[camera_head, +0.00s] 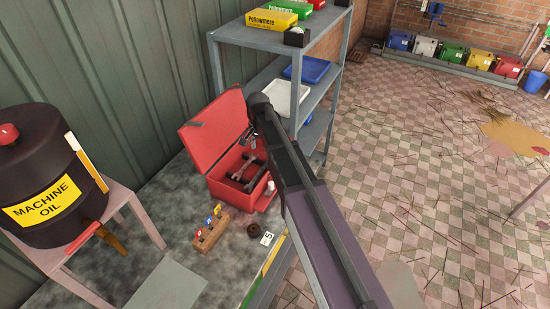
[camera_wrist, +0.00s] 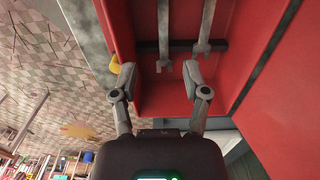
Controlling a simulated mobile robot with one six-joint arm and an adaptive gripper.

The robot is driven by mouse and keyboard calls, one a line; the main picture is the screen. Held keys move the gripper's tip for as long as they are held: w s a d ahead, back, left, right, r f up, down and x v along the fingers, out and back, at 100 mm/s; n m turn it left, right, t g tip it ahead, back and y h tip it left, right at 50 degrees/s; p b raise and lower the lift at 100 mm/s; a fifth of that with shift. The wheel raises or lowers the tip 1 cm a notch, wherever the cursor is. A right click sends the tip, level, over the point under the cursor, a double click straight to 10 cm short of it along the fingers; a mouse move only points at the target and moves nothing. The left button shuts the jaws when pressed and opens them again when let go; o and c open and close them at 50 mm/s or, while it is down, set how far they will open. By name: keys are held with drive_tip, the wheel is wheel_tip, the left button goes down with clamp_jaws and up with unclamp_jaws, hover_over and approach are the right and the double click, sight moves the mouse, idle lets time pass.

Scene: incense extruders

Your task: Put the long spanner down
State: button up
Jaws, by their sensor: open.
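The red toolbox (camera_head: 213,135) stands with its lid up beside the shelf rack. Two grey spanners lie inside it, one spanner (camera_head: 240,170) showing in the head view. In the wrist view the two spanners (camera_wrist: 163,35) (camera_wrist: 205,22) lie side by side over a dark bar, and both run out of the top edge. I cannot tell which is the long one. My gripper (camera_wrist: 159,66) is open over the box, its fingers apart, with the left spanner's end showing between them. I see nothing held. In the head view my gripper is partly hidden by my arm.
A shelf rack (camera_head: 237,38) with trays stands right behind the box. A wooden block with coloured tags (camera_head: 211,232) and a dark round piece (camera_head: 254,231) lie in front. A machine oil drum (camera_head: 45,175) is at left. The tiled floor at right is littered with sticks.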

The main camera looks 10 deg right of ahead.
drive_tip(key=s+d+n, duration=0.3)
drive_tip(key=s+d, duration=0.4)
drive_tip(key=s, duration=0.3)
drive_tip(key=s+d+n, duration=0.3)
drive_tip(key=s+d, duration=0.4)
drive_tip(key=s, duration=0.4)
drive_tip(key=shift+s+n, duration=0.3)
